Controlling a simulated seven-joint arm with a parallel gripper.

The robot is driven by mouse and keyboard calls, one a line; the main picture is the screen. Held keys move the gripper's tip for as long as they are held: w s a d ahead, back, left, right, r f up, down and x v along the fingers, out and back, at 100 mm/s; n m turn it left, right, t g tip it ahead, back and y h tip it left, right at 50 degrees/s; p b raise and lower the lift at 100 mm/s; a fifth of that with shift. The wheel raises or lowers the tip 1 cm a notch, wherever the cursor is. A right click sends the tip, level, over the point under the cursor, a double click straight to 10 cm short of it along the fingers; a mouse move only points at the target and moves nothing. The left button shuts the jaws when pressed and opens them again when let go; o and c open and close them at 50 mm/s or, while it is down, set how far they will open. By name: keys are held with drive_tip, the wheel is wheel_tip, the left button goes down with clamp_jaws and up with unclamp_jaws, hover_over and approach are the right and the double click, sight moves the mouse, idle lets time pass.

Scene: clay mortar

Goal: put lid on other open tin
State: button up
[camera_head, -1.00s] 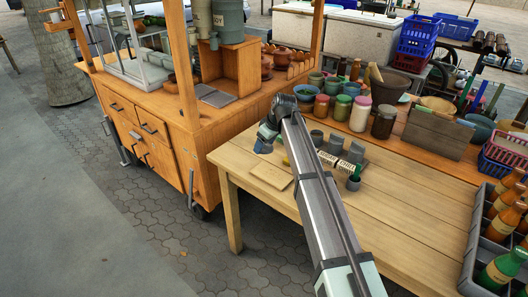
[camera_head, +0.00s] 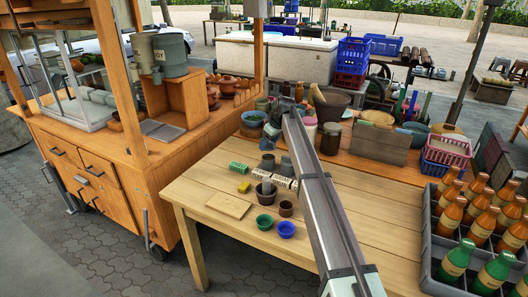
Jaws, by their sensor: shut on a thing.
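Grey, tin-like containers (camera_head: 287,165) stand near the far side of the pale wooden table, left of my arm. One more grey container (camera_head: 267,162) stands just left of them. I cannot tell which are lidded or open. My gripper (camera_head: 268,143) is small and dark at the far end of my arm, above and behind these containers. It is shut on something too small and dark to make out. I cannot pick out a lid, and my arm hides part of the table.
Several things share the table: a green box (camera_head: 238,167), yellow block (camera_head: 244,187), wooden board (camera_head: 228,206), green bowl (camera_head: 265,223), blue bowl (camera_head: 287,230) and brown cup (camera_head: 286,208). A bottle crate (camera_head: 440,270) stands at right.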

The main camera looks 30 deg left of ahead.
sight(268, 150)
drive_tip(key=shift+w+a, duration=0.3)
drive_tip(key=shift+w, duration=0.05)
drive_tip(key=shift+f, duration=0.15)
drive_tip(key=shift+f, duration=2.2)
drive_tip(key=shift+f, duration=0.4)
drive_tip(key=o, duration=1.1)
drive_tip(key=shift+o, duration=0.2)
drive_tip(key=shift+r, duration=0.1)
